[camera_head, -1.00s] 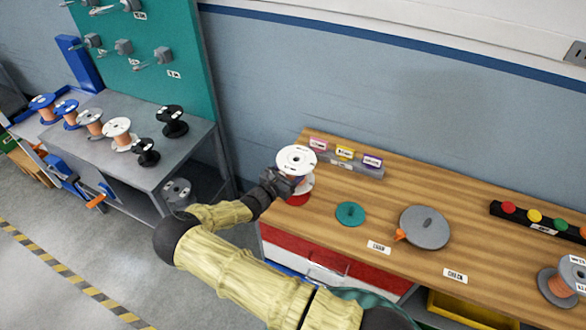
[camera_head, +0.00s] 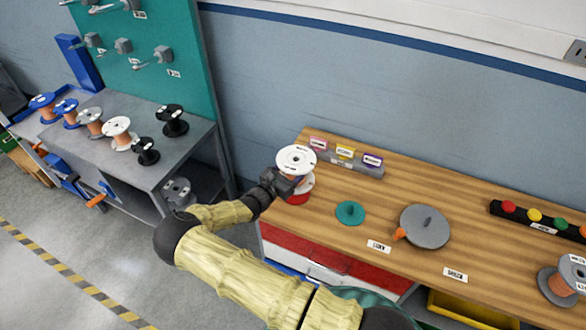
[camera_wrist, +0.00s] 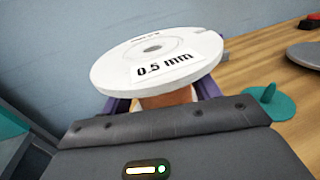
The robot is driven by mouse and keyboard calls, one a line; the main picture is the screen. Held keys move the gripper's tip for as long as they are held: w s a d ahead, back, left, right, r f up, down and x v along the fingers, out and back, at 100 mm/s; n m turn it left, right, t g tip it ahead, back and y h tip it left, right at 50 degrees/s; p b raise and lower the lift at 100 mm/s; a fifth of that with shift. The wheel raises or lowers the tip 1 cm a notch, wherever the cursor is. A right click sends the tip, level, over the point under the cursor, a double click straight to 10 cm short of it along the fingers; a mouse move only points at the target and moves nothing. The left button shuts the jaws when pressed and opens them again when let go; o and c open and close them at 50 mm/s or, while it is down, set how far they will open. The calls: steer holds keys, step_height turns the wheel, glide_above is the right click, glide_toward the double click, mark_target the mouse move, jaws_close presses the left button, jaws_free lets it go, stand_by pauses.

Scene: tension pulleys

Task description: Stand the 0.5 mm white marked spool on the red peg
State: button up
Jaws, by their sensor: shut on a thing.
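The white spool (camera_head: 296,158), marked 0.5 mm, is upright with copper wire under its top flange. It also shows large in the wrist view (camera_wrist: 160,58). My gripper (camera_head: 284,181) is shut on the spool's wound middle, below the top flange. The spool is over the red base (camera_head: 298,199) of the peg at the table's left end. The red peg itself is hidden by the spool. I cannot tell whether the lower flange touches the red base.
A green peg base (camera_head: 350,213) and a grey disc (camera_head: 424,227) stand to the right on the wooden table. A labelled block (camera_head: 345,162) is behind the spool. A grey spool (camera_head: 563,283) is far right. Several spools stand on the grey bench (camera_head: 80,172) at left.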

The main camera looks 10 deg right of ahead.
steer(key=shift+f+b, duration=2.35)
steer(key=shift+f, duration=1.3)
stand_by(0.8)
steer(key=shift+s+f, duration=0.1)
steer(key=shift+f, duration=0.15)
stand_by(0.5)
steer(key=o, duration=1.5)
steer(key=shift+a, duration=0.1)
steer(key=shift+s+a, duration=0.15)
steer(key=shift+a, duration=0.15)
steer(key=b+v, duration=0.3)
steer(key=v, duration=1.3)
steer(key=shift+s+a+b, duration=0.15)
steer(key=shift+s+b, duration=0.1)
steer(key=shift+b, duration=0.05)
